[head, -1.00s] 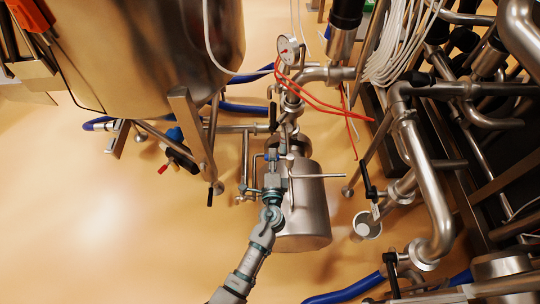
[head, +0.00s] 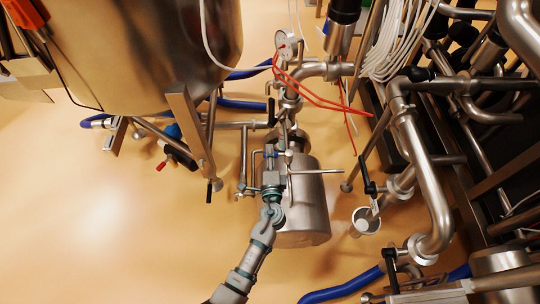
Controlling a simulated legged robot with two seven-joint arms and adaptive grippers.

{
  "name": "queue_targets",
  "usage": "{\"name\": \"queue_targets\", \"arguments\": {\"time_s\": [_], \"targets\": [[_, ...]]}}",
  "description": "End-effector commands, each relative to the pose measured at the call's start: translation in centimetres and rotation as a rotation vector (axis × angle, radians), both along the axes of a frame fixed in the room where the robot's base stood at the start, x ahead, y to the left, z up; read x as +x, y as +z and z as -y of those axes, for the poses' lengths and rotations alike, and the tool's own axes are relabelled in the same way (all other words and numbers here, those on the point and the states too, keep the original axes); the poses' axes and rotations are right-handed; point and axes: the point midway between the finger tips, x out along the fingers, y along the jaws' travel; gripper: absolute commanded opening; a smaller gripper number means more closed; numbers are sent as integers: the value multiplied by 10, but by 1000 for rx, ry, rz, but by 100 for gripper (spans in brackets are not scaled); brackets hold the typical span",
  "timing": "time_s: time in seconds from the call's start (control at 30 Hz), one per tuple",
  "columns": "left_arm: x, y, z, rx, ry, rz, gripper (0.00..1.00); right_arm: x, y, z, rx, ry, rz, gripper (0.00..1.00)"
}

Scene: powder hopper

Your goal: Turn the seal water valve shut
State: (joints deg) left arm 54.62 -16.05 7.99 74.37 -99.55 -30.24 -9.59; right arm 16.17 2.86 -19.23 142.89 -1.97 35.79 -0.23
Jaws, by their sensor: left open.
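My left gripper (head: 271,161) is open, at the end of an arm that rises from the bottom edge. It is in front of the thin pipework beside a steel cylinder (head: 305,210) and overlaps it in the picture. A valve with a black handle (head: 271,112) stands on the pipe just above. No label shows which valve is the seal water valve. My right gripper is not in view.
A large steel vessel (head: 150,50) on legs fills the upper left. Steel pipes (head: 425,170) and valves crowd the right. Red tubes (head: 320,98) cross above the cylinder, and a blue hose (head: 345,290) lies below right. The floor at left (head: 90,230) is clear.

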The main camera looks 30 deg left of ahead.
Motion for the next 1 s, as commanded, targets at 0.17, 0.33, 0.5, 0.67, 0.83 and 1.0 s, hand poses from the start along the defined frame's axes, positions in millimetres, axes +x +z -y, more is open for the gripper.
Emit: {"name": "queue_targets", "arguments": {"time_s": [0.17, 0.33, 0.5, 0.67, 0.83, 1.0], "targets": [[-12, 0, 9, -2, -1, 1, 49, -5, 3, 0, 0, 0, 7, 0], [-43, -2, 28, -2, -2, -1, 49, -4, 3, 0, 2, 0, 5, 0], [-74, -2, 47, -2, 0, -3, 49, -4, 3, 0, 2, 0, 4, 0], [-93, -3, 59, -1, 1, -4, 49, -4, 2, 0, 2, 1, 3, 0], [-100, -3, 64, -2, 1, -3, 49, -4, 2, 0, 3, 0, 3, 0], [-100, -3, 64, -2, 2, -3, 49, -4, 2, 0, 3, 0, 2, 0]]}}
